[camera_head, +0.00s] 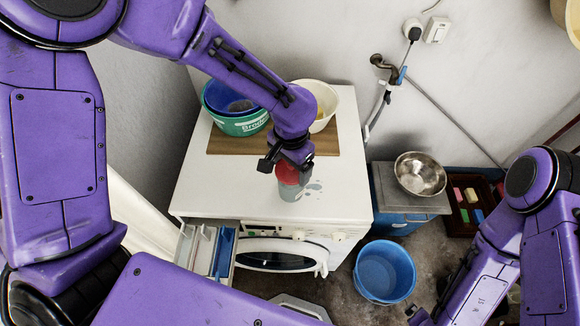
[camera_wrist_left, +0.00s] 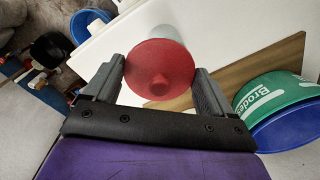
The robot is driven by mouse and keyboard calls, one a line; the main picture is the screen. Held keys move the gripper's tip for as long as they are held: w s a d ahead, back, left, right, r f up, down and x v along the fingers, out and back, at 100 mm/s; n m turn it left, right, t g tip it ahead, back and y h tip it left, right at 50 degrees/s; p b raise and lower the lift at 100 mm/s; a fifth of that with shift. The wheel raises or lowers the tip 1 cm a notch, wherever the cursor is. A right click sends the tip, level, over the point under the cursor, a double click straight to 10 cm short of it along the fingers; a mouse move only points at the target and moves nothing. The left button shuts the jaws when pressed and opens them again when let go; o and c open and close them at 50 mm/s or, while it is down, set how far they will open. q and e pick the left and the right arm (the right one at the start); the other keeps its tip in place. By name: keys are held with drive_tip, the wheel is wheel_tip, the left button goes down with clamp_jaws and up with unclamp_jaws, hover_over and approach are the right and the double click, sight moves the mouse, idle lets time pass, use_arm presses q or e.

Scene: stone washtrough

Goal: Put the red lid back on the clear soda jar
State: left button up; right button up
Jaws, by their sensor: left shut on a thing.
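The red lid (camera_head: 287,173) is between the fingers of my left gripper (camera_head: 286,163), which is shut on it. In the left wrist view the lid (camera_wrist_left: 160,72) faces the camera with its knob, a finger on each side. The clear soda jar (camera_head: 290,191) stands upright on the white washing machine top, directly under the lid. Part of the jar (camera_wrist_left: 172,14) shows behind the lid in the wrist view. I cannot tell whether lid and rim touch. A dark part of my right gripper (camera_head: 418,316) shows at the bottom edge; its jaws are unclear.
A green basin (camera_head: 240,126) with a blue one inside and a cream bowl (camera_head: 322,105) stand on a wooden board (camera_head: 222,144) behind the jar. The detergent drawer (camera_head: 205,252) is open at the front left. A blue bucket (camera_head: 384,272) stands on the floor.

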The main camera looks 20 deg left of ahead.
sight(290, 171)
use_arm(q)
drive_tip(key=f, duration=0.2)
drive_tip(key=w+f, duration=0.1)
drive_tip(key=f, duration=0.1)
drive_tip(key=w+f+p, duration=0.1)
drive_tip(key=shift+a+f, duration=0.35)
drive_tip(key=shift+f, duration=0.05)
drive_tip(key=shift+s+f, duration=0.1)
drive_tip(key=shift+f, duration=0.35)
drive_tip(key=shift+s, duration=0.15)
drive_tip(key=o, duration=0.7)
drive_tip(key=shift+o, duration=1.1)
drive_tip(key=shift+f, duration=0.15)
drive_tip(key=shift+d+r, duration=0.1)
drive_tip(key=shift+r, duration=0.15)
drive_tip(key=r, duration=0.3)
drive_tip(key=r+b, duration=0.1)
drive_tip(key=r, duration=0.1)
drive_tip(key=shift+w+a, duration=0.2)
drive_tip(key=shift+w, duration=0.2)
drive_tip(key=r, duration=0.7)
drive_tip(key=shift+s+d+r+b, duration=0.15)
drive_tip(key=shift+s+d+b, duration=0.1)
drive_tip(key=shift+s+b, duration=0.1)
drive_tip(key=shift+r, duration=0.25)
drive_tip(key=shift+w+a, duration=0.15)
drive_tip(key=shift+w, duration=0.05)
